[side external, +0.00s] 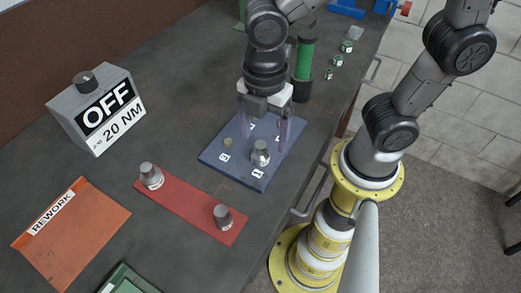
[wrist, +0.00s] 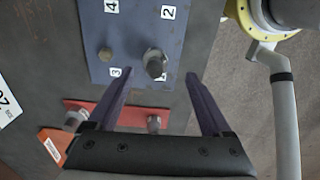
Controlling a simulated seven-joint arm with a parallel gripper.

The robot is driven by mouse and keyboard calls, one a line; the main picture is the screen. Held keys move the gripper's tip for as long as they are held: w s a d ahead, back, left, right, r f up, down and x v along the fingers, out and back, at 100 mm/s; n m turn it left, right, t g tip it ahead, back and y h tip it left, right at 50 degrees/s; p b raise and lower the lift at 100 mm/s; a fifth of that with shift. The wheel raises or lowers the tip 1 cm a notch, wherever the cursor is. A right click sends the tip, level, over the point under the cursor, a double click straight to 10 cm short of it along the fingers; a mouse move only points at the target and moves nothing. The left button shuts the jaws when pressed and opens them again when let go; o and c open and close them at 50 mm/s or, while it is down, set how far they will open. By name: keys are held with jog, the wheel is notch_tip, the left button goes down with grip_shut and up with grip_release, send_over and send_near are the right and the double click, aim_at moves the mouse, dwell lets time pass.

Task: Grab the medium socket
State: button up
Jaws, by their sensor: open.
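My gripper (side external: 264,140) is open and points down over the blue plate (side external: 211,152), its two purple fingers apart and nothing between them. A silver socket (side external: 260,153) stands on the plate near label 1; it also shows in the wrist view (wrist: 155,62), just beyond the fingertips. Two more silver sockets stand on the red strip, one at its left end (side external: 151,175) and one at its right end (side external: 222,216). They show partly behind my gripper in the wrist view. I cannot tell by label which socket is the medium one.
A small brown stud (side external: 227,142) stands on the plate. A grey box reading OFF and 20 NM (side external: 98,110) stands at left, an orange REWORK mat (side external: 75,235) in front. A green cylinder (side external: 304,60) and several small green-and-white pieces (side external: 338,60) stand at the back right.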

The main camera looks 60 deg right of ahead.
aim_at(261, 144)
jog(key=shift+w+f, duration=0.2)
jog(key=shift+f, duration=1.25)
jog(key=shift+w+f, duration=0.2)
jog(key=shift+f, duration=1.2)
grip_shut()
